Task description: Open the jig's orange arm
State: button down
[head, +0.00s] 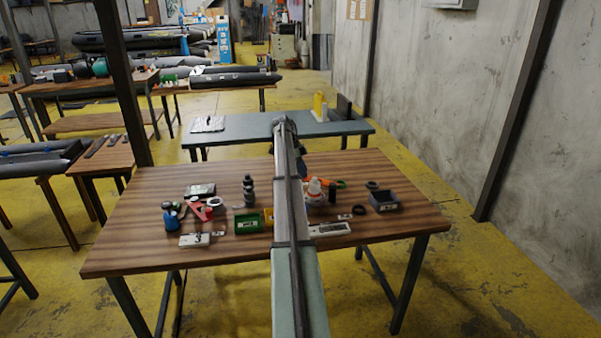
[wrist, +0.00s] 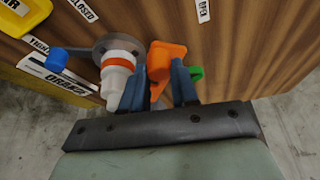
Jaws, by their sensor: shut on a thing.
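In the wrist view, the blue fingers of my gripper (wrist: 158,92) are shut on the orange arm (wrist: 165,62), which sits between them. Just left of the fingers is the jig's white body with an orange band (wrist: 118,72), on a round grey base (wrist: 112,45). A blue knob (wrist: 57,60) sticks out to the left. In the head view, the white jig (head: 315,187) stands on the wooden table right of my arm. My gripper is mostly hidden there behind my own arm.
Labels on the table read "CLOSED" (wrist: 84,9), "OPEN" (wrist: 203,10) and "ORANGE" (wrist: 66,82). A green piece (wrist: 196,73) lies close by the right finger. A grey box (head: 384,202), a green bin (head: 247,223) and a dark bottle (head: 249,190) stand on the table.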

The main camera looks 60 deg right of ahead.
jog(key=shift+s+d+m+y, duration=0.1)
jog(key=shift+d+m+y, duration=0.7)
jog(key=shift+d+m, duration=1.5)
jog(key=shift+d, duration=0.35)
jog(key=c, duration=0.9)
grip_release()
jog(key=shift+o, duration=0.3)
jog(key=d+v, duration=0.1)
jog(key=v, duration=1.2)
jog(key=shift+w+a+r, duration=0.3)
jog(key=shift+a, duration=0.2)
